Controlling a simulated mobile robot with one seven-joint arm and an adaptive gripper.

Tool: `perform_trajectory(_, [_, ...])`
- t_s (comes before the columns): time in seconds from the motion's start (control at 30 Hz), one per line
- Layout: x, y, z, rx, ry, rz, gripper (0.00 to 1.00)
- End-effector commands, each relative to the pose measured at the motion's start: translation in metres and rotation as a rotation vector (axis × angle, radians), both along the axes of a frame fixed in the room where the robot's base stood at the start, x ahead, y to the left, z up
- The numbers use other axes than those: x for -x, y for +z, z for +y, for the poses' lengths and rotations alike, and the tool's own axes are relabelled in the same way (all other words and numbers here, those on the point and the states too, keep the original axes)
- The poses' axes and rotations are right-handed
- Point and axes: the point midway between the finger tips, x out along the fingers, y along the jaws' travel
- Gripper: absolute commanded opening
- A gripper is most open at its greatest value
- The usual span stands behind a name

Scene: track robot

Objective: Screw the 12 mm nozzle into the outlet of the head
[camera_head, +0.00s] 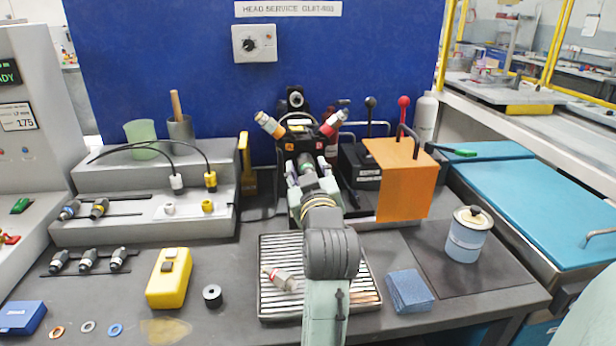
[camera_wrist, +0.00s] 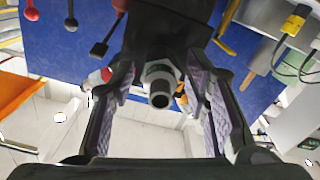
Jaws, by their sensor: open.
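The head (camera_head: 301,141) stands at the back centre, with an orange-capped and a red-capped branch. My gripper (camera_head: 307,172) is at the head's near, lower side. In the wrist view, my gripper's (camera_wrist: 160,88) fingers are open and spread on either side of a light grey collar with a dark round end (camera_wrist: 160,99), apart from it. I cannot tell whether this end is the bare outlet or a nozzle in it. A grey nozzle-like piece with a red band (camera_head: 281,279) lies on the slatted tray. More nozzles (camera_head: 88,260) stand at the left; their sizes are unreadable.
The slatted tray (camera_head: 262,314) lies under my arm. An orange panel (camera_head: 400,180) and levers stand right of the head. A yellow block (camera_head: 168,278), black ring (camera_head: 212,296), blue sponge (camera_head: 410,291) and lidded can (camera_head: 466,236) are on the bench.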

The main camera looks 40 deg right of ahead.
Motion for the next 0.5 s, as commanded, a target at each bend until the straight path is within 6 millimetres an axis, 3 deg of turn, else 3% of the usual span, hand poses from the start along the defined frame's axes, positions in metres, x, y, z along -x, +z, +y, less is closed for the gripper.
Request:
perform_trajectory(0.17, [0.0001, -0.0012, -0.0002, 0.155, 0.000, 0.096, 0.42])
perform_trajectory(0.5, [0.0000, -0.0009, -0.0001, 0.189, 0.000, 0.116, 0.42])
